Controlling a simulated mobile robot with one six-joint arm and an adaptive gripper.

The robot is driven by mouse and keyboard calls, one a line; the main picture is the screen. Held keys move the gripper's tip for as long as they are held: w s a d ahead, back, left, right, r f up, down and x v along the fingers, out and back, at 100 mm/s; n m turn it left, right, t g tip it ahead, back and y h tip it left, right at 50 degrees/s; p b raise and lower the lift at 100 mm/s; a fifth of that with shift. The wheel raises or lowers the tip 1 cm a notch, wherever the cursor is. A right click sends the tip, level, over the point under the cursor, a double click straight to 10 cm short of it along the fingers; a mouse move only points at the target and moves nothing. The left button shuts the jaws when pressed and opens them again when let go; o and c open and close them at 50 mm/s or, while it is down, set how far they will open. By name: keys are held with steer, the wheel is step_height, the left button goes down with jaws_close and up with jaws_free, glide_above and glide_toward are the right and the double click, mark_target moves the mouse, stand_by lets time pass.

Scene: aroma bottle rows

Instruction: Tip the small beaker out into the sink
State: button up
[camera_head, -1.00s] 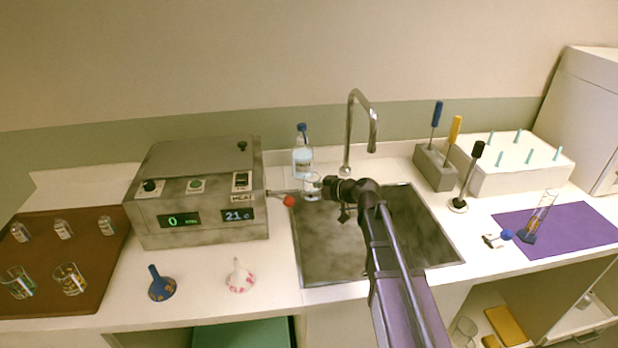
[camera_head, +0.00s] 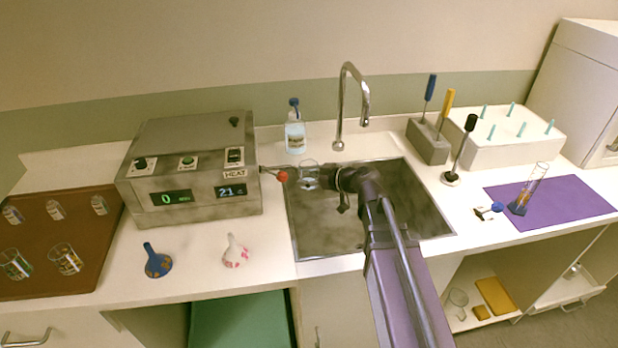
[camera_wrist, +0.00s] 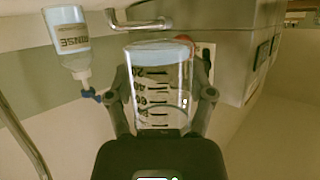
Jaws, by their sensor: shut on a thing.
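My gripper (camera_wrist: 160,112) is shut on the small clear beaker (camera_wrist: 158,80), its fingers on both sides of the glass in the wrist view. The beaker has dark graduation marks and a pale bluish band at its far end; I cannot tell whether that is liquid. In the head view the beaker (camera_head: 308,172) is at the arm's end, over the left back part of the sink (camera_head: 335,238). Its exact tilt is hard to tell. The gripper is partly hidden behind my arm there.
A rinse bottle (camera_head: 295,138) stands behind the sink, left of the tap (camera_head: 342,110). A heater box (camera_head: 190,178) with a red-tipped lever (camera_head: 282,176) stands close left of the beaker. The sink's right half is clear.

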steer(key=shift+r, duration=0.1)
step_height(320, 180, up, 22)
steer(key=p, duration=2.2)
steer(key=shift+f, duration=0.2)
